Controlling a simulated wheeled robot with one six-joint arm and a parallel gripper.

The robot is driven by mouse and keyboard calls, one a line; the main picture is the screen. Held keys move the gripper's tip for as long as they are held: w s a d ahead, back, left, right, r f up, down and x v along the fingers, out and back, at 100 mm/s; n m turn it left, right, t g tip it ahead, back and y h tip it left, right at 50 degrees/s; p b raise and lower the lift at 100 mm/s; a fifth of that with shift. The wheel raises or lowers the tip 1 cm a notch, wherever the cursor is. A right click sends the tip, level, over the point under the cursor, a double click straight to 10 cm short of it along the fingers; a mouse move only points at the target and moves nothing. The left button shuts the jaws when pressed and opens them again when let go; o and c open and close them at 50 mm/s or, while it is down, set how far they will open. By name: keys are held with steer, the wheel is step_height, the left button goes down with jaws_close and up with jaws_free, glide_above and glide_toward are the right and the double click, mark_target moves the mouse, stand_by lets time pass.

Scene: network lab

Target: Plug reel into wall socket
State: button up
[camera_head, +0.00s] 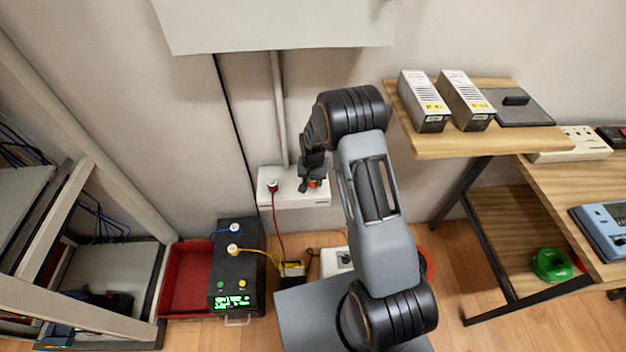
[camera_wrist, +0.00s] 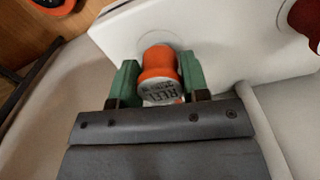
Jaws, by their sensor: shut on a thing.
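The wall socket (camera_head: 296,200) is a white box low on the wall, with a red plug (camera_head: 272,186) in its left part. My gripper (camera_head: 311,185) is at the right part of the box's top. In the wrist view my gripper (camera_wrist: 158,82) is shut on an orange plug (camera_wrist: 158,62) with a grey end marked "REEL". The plug's front is against or very close to the white socket face (camera_wrist: 215,40), inside a faint ring; I cannot tell how deep it sits. The orange reel (camera_head: 428,265) is mostly hidden behind my arm.
A black box with a green display (camera_head: 232,300) stands beside a red bin (camera_head: 185,280) on the floor. A wooden shelf (camera_head: 540,143) with two grey units is to the right. A rack (camera_head: 75,230) stands at left. A red cable hangs from the red plug.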

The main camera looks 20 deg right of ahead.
steer(key=shift+f+b, duration=0.5)
steer(key=shift+f, duration=0.1)
steer(key=o, duration=1)
steer(key=shift+c, duration=0.2)
steer(key=shift+r, duration=0.15)
step_height(320, 180, up, 14)
steer(key=p, duration=0.1)
steer(key=shift+f, duration=0.2)
steer(key=s+r+n+t+p, duration=0.3)
steer(key=s+r+p, duration=0.7)
steer(key=s+r, duration=1.2)
steer(key=shift+s+r+n+t, duration=0.35)
steer(key=shift+r+n, duration=0.55)
steer(key=shift+r, duration=1)
